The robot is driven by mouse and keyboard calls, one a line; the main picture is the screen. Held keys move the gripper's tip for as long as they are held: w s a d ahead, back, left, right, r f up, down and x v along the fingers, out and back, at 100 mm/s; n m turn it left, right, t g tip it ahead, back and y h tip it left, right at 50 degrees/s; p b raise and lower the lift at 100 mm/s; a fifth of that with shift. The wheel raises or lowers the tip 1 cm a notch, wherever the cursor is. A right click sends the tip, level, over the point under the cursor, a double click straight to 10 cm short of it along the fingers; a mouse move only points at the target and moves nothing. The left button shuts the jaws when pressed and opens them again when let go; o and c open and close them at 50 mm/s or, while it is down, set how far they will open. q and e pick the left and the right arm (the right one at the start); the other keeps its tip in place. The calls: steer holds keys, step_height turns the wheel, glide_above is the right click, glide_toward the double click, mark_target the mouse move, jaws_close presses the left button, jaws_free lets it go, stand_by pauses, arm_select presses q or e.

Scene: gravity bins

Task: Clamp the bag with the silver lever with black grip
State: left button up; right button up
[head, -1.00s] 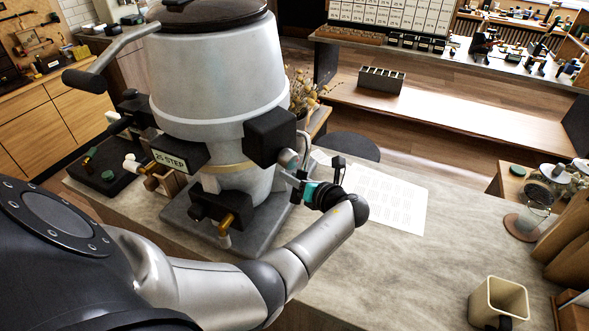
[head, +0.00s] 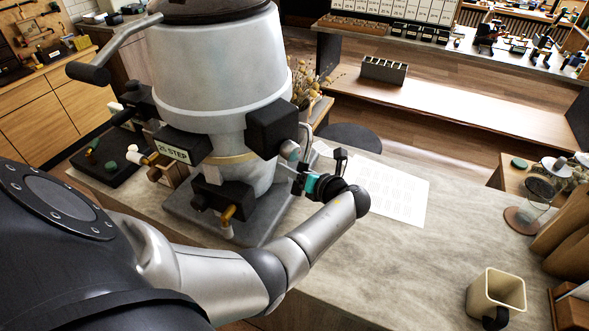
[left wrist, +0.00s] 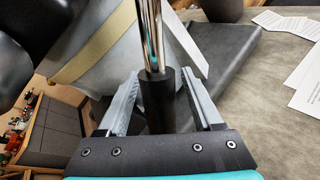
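The silver lever (head: 309,134) hangs at the right side of the big grey hopper (head: 215,70). In the left wrist view its shiny rod (left wrist: 151,35) runs down into a black grip (left wrist: 157,100). My left gripper (head: 297,180) is at this grip. In the left wrist view the two fingers (left wrist: 158,98) stand on either side of the grip, with a visible gap on each side. In the head view the fingertips are small and partly hidden. I cannot make out the bag for certain. My right gripper is out of view.
Another lever with a black grip (head: 88,73) sticks out at the hopper's upper left. A black block (head: 272,127) sits just above my left gripper. White printed sheets (head: 390,190) lie on the counter to the right. A cream mug (head: 495,290) stands further right. The counter between is clear.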

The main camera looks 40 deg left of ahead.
arm_select(q)
steer(key=shift+d, duration=0.1)
steer(key=v, duration=1.5)
steer(key=shift+r, duration=0.1)
